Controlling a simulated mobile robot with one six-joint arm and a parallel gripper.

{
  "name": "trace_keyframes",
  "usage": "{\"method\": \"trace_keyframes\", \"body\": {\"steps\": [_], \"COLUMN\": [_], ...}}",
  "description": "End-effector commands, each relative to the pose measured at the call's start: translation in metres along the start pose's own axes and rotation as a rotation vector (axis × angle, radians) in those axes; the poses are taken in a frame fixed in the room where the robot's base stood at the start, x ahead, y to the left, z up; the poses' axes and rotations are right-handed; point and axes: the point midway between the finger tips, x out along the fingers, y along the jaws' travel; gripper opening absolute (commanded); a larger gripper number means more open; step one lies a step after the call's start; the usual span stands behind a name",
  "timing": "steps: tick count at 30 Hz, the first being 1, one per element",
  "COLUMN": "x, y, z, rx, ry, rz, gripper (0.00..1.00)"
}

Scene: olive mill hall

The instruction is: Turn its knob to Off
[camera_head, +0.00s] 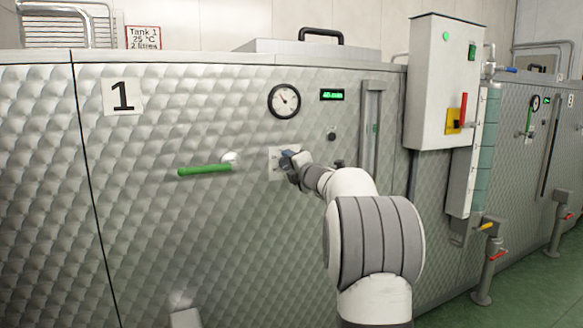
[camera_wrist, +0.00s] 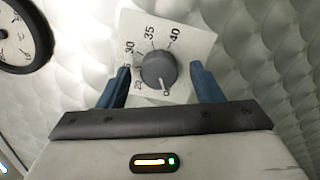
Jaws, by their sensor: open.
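The knob (camera_wrist: 158,70) is a round dark grey dial on a white square plate (camera_wrist: 192,44), marked 20, 30, 35 and 40, with what looks like a 0 at the bottom. A pale mark on the knob's lower edge appears to point towards that 0. No word "Off" is readable. In the head view the plate (camera_head: 275,170) is on tank 1's dimpled front, and my gripper hides the knob. My gripper (camera_wrist: 163,82) is open. Its blue fingers are on either side of the knob, with gaps visible. It also shows in the head view (camera_head: 289,156).
A round gauge (camera_head: 284,101), a green display (camera_head: 332,95) and a small black knob (camera_head: 332,134) are above the plate. A green-handled lever (camera_head: 205,170) sticks out to its left. A grey control box (camera_head: 445,82) with a red-and-yellow switch hangs to the right.

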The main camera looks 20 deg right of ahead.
Motion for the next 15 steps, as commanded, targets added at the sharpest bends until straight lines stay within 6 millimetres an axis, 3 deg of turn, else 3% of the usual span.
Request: {"method": "trace_keyframes", "body": {"steps": [5,15], "x": [-0.009,-0.062], "y": [0.001,0.001], "z": [0.001,0.001], "rx": [0.000,0.000], "ry": [-0.001,-0.001], "rz": [0.001,0.000], "gripper": [0.59,0.59]}}
